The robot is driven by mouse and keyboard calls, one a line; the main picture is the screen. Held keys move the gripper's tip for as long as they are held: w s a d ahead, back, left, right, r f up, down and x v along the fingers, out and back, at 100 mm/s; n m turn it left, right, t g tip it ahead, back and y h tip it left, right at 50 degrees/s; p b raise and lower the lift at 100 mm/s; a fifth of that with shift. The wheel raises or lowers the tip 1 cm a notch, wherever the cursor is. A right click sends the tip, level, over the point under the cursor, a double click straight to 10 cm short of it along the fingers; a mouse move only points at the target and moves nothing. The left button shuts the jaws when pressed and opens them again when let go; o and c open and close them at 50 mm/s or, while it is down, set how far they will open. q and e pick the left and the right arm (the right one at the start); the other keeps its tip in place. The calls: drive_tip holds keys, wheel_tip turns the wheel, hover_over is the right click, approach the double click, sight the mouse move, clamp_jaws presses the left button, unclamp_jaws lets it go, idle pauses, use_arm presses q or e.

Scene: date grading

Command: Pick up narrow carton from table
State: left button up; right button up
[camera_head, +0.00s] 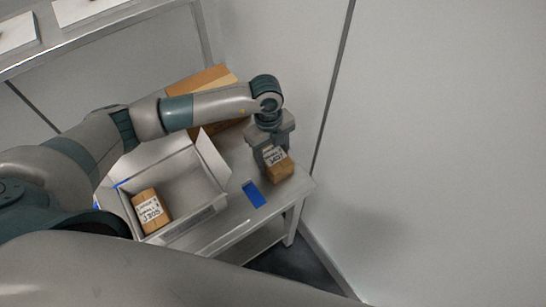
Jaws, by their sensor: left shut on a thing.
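A small brown carton with a white handwritten label (281,171) is near the right end of the grey table (236,186). My left gripper (272,152) comes down over it from above and is shut on it. Whether the carton touches the table or is slightly above it, I cannot tell. A second labelled brown carton (151,211) lies inside the open white box (187,181) on the left of the table. My right gripper is not in view.
A blue rectangle (254,194) lies on the table in front of the held carton. A larger brown cardboard box (201,80) stands behind my left arm. A metal shelf (100,27) is at upper left. Grey walls close off the back and right.

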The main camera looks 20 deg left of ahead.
sight(274, 155)
use_arm(q)
drive_tip(key=shift+r, duration=0.1)
drive_tip(key=shift+r+b, duration=0.4)
drive_tip(key=shift+r, duration=0.1)
wheel_tip(274, 155, up, 2)
drive_tip(key=shift+r+b, duration=0.1)
drive_tip(key=shift+b, duration=0.5)
drive_tip(key=s+d+r+b, duration=0.3)
drive_tip(key=d+r, duration=0.4)
drive_tip(key=d, duration=0.3)
drive_tip(key=shift+s+d+r+b, duration=0.3)
drive_tip(key=shift+s+d, duration=0.1)
drive_tip(key=shift+s, duration=0.4)
drive_tip(key=shift+r, duration=0.1)
